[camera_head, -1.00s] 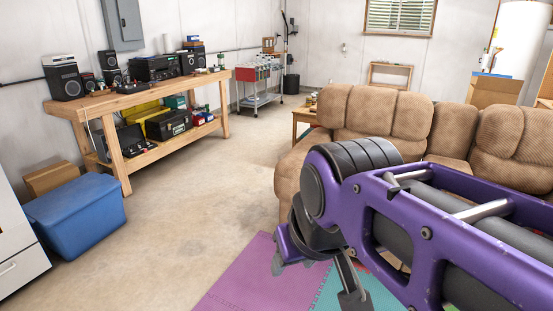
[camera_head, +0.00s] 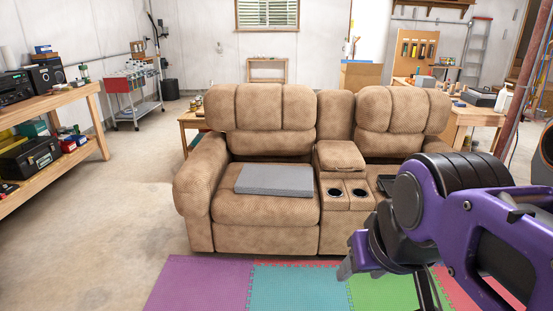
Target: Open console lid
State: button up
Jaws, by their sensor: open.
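A tan recliner sofa (camera_head: 240,208) stands ahead with a center console between its two seats. The console lid (camera_head: 340,155) is a padded tan block behind two dark cup holders (camera_head: 347,192), and it looks shut. My purple and black arm fills the right side and covers part of the right seat. My gripper (camera_head: 345,268) hangs at the arm's lower left end, in front of the sofa and lower in the picture than the console. Only part of its fingers shows, and nothing is seen in it.
A grey flat slab (camera_head: 274,179) lies on the left seat, and a dark flat object (camera_head: 385,184) lies on the right seat. Colored foam mats (camera_head: 295,285) cover the floor before the sofa. A workbench (camera_head: 85,130) stands at left. Bare concrete floor (camera_head: 130,215) is clear.

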aim_at(339, 156)
jog(key=z, duration=0.45)
jog(key=i+l, duration=0.2)
jog(key=i, duration=0.3)
jog(key=i+l+u, duration=0.1)
jog(key=i, duration=0.4)
jog(key=i+l, duration=0.55)
jog(key=i, duration=0.4)
jog(key=u, duration=0.05)
